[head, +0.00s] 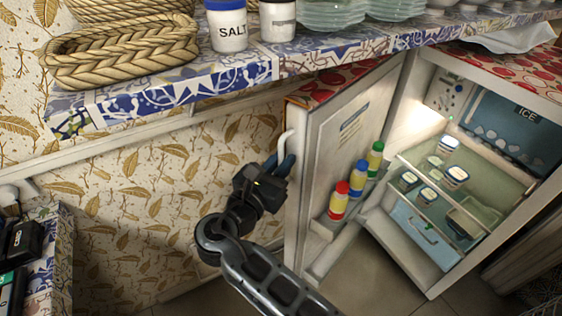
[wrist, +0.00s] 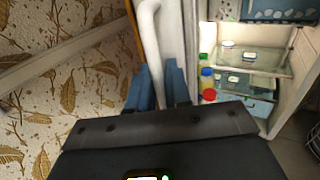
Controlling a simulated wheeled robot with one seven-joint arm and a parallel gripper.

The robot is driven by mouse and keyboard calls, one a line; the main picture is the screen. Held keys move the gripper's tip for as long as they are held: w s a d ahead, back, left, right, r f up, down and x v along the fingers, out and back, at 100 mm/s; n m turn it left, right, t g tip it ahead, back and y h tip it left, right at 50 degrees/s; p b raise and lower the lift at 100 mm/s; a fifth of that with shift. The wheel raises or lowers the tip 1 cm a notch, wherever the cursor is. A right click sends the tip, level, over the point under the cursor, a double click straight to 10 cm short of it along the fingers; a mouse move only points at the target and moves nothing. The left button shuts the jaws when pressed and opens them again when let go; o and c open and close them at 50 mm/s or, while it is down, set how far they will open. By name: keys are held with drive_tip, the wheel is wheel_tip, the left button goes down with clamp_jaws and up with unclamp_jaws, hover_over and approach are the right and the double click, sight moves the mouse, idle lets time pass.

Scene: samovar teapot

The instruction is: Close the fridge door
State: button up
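The fridge door (head: 335,155) stands wide open, swung out to the left of the fridge body (head: 440,170). Its white curved handle (head: 284,146) is on the door's outer left edge and also shows in the wrist view (wrist: 150,35). My gripper (head: 279,165) is at the handle. In the wrist view its blue fingers (wrist: 160,84) lie on both sides of the handle, close against it, and look shut on it. The lower part of the handle is hidden behind my gripper.
Bottles (head: 358,178) stand in the door rack. Tubs (head: 430,195) sit on the lit fridge shelves. A tiled shelf (head: 170,95) with a basket (head: 120,50) and salt jar (head: 228,28) overhangs the door. A leaf-patterned wall (head: 120,200) lies left of the door.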

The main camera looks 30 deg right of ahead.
clamp_jaws()
drive_tip(key=shift+s, duration=0.1)
